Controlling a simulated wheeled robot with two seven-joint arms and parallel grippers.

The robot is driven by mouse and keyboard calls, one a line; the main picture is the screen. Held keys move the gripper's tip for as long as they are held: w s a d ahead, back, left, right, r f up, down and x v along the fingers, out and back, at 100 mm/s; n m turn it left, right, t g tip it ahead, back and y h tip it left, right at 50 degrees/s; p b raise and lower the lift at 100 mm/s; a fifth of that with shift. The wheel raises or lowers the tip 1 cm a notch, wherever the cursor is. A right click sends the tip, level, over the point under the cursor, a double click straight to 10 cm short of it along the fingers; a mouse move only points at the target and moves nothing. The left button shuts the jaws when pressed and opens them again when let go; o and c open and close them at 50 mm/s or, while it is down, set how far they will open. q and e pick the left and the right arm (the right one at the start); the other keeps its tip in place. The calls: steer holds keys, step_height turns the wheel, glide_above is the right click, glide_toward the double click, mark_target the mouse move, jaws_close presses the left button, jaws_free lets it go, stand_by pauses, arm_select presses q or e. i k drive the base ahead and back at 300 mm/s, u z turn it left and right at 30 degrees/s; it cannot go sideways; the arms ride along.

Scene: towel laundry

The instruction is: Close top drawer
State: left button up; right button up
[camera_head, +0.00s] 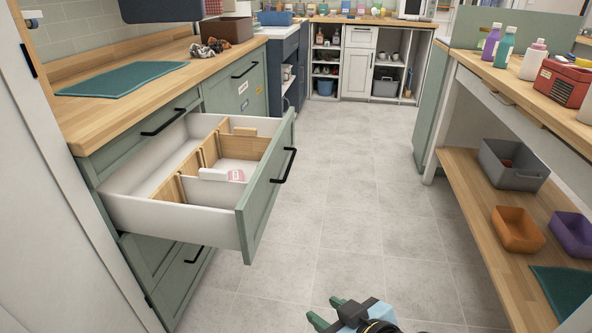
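The top drawer (255,205) is pulled far out of the green cabinet at the left. Its green front panel stands over the aisle and carries a black bar handle (285,166). Inside the drawer are wooden dividers (209,151) and a white item with a pink label (214,174). My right gripper (327,311) is at the bottom middle, below and to the right of the drawer front in the picture. Its two green fingertips are apart with nothing visible between them, and it does not touch the drawer. My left gripper is not in view.
A wooden counter with a teal mat (124,79) is above the drawer. Shut drawers lie below it. At the right, a bench has a lower wooden shelf (461,172) with a grey bin (513,172) and an orange bin (518,230). The tiled floor (350,190) between is clear.

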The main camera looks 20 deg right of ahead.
mark_target(146, 195)
steer(key=z, duration=0.6)
steer(key=i, duration=0.7)
steer(key=u, duration=0.1)
steer(key=k, duration=0.5)
steer(key=u, duration=2.85)
steer(key=k, duration=1.15)
steer(key=z, duration=1.75)
steer(key=i, duration=1.4)
